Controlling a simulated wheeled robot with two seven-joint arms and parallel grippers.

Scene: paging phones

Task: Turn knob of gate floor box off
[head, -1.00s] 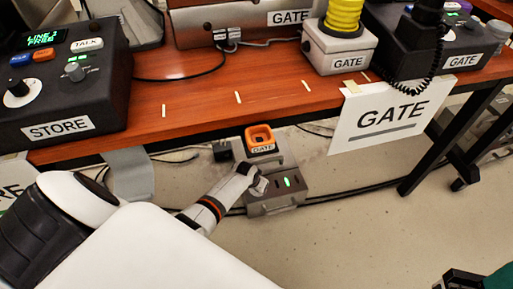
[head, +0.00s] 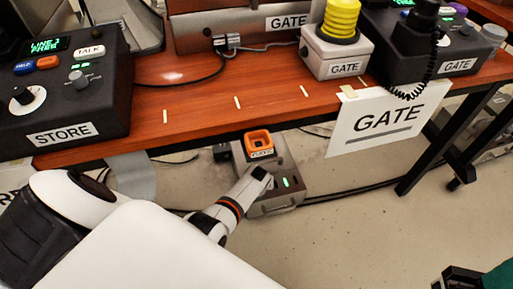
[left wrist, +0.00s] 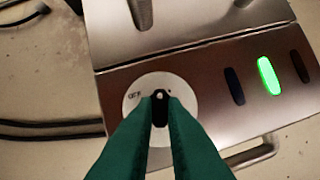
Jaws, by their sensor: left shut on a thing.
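The gate floor box (head: 262,205) is a grey metal box on the floor below the desk edge, with an orange-framed part labelled GATE (head: 258,144) at its back. In the left wrist view, its black knob (left wrist: 160,113) stands on a round white dial (left wrist: 134,104) with small marks. A slot-shaped green light (left wrist: 269,76) is lit between two dark slots. My left gripper (left wrist: 160,97) has its green fingers closed on both sides of the knob; in the head view the hand hides the knob. My right gripper (head: 462,279) shows only partly at the bottom right corner.
The wooden desk (head: 200,115) overhangs behind the box, with a STORE console (head: 62,95) and GATE devices on it. A GATE sign (head: 388,118) hangs from its edge. Black cables (head: 345,190) run along the floor.

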